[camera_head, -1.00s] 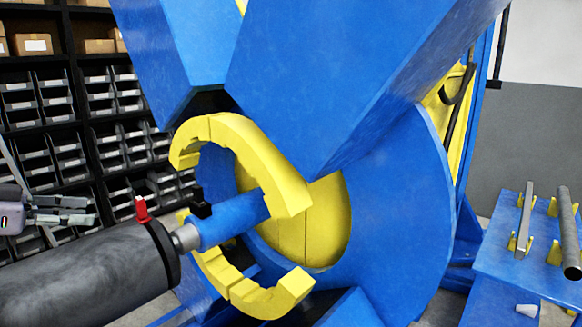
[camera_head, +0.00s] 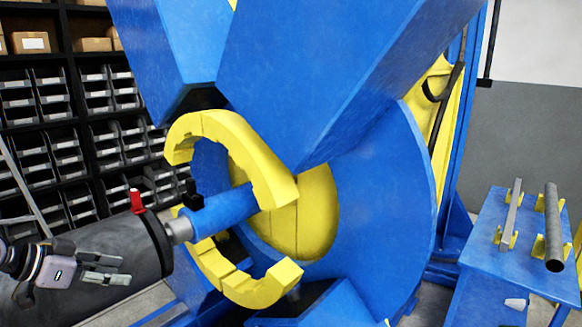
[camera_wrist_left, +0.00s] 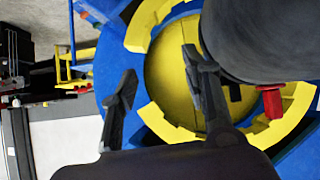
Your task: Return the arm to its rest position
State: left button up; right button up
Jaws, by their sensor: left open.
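My left gripper (camera_head: 124,270) comes in at the lower left of the head view, in front of the large dark cylinder (camera_head: 150,240). Its two fingers are apart with nothing between them. In the left wrist view the open fingers (camera_wrist_left: 160,72) show against the positioner's blue disc and yellow centre. The cylinder passes close by at upper right there, with its red lever (camera_wrist_left: 272,101). In the head view the positioner's blue disc (camera_head: 385,215) carries a yellow split ring (camera_head: 245,150) around a blue shaft (camera_head: 222,213). My right gripper is not in view.
A blue bench (camera_head: 485,235) at right holds a square bar (camera_head: 511,212) and a round dark tube (camera_head: 553,225) on yellow supports. Black shelves with grey bins (camera_head: 65,160) stand at back left. Big blue positioner beams (camera_head: 310,80) fill the upper middle.

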pick_arm(q)
jog(key=s+d+f+g+y, duration=0.1)
jog(key=s+d+f, duration=0.3)
jog(key=f, duration=0.4)
jog(key=s+d+f+n+g+y, duration=0.1)
jog(key=s+d+f, duration=0.3)
jog(key=f, duration=0.3)
jog(key=s+d+f+g+y, duration=0.1)
jog(key=s+d+f, duration=0.25)
jog(key=f, duration=0.45)
jog(key=s+d+f+n+g+y, duration=0.1)
jog(key=s+d+f+n+y, duration=0.15)
jog(key=s, duration=0.75)
jog(key=s+d+f+n+y, duration=0.1)
jog(key=s+d+f+n, duration=0.15)
jog(key=s, duration=0.75)
notch_tip(320, 180, down, 24)
jog(key=r+g, duration=0.1)
jog(key=s+a+f+g, duration=0.1)
jog(key=s+a+f, duration=0.2)
jog(key=s+f, duration=1.5)
jog(key=shift+f+m+g, duration=0.25)
jog(key=shift+m+g, duration=0.15)
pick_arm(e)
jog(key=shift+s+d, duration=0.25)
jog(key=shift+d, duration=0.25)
